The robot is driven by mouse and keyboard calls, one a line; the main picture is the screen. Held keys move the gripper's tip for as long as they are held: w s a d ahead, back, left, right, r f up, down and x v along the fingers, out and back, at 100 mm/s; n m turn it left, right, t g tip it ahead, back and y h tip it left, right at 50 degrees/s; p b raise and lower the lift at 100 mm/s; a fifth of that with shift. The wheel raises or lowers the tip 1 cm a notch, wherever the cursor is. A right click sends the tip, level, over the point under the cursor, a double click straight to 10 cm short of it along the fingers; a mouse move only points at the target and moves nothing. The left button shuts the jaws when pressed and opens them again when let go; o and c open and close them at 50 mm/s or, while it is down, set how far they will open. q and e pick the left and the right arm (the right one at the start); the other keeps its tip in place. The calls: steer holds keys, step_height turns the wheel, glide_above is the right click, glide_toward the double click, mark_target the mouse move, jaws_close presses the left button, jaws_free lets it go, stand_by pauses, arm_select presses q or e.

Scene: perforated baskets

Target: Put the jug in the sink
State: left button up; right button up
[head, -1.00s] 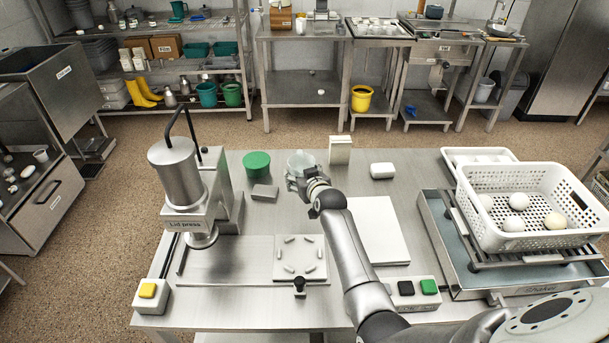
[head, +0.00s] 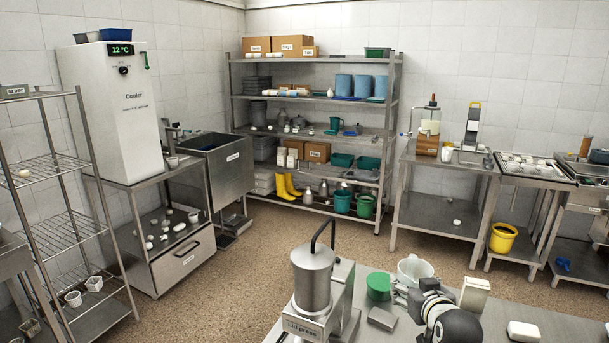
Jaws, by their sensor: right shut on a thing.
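My right gripper (head: 404,291) is above the steel table at the bottom, shut on a pale, whitish jug (head: 415,267). The jug looks upright with its open rim up, and the gripper hides its lower part. Whether its base touches the table is not clear. A deep steel sink (head: 229,173), with a label on its front and a dark inside, stands at the left beside the cooler, well away from the jug. My left gripper is not in view.
A white cooler (head: 117,110) and wire rack (head: 66,230) stand left. Open speckled floor (head: 235,270) lies between table and sink.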

steer(key=s+a+r, duration=0.1)
steer(key=s+r, duration=0.1)
steer(key=s+a+r, duration=0.1)
steer(key=s+r, duration=0.2)
steer(key=s+a+r, duration=0.2)
steer(key=r, duration=0.1)
steer(key=shift+s+a, duration=0.1)
steer(key=shift+s, duration=0.2)
steer(key=a+v, duration=0.2)
steer(key=v, duration=0.7)
steer(key=shift+s+r+b, duration=0.2)
steer(key=shift+r+b, duration=0.2)
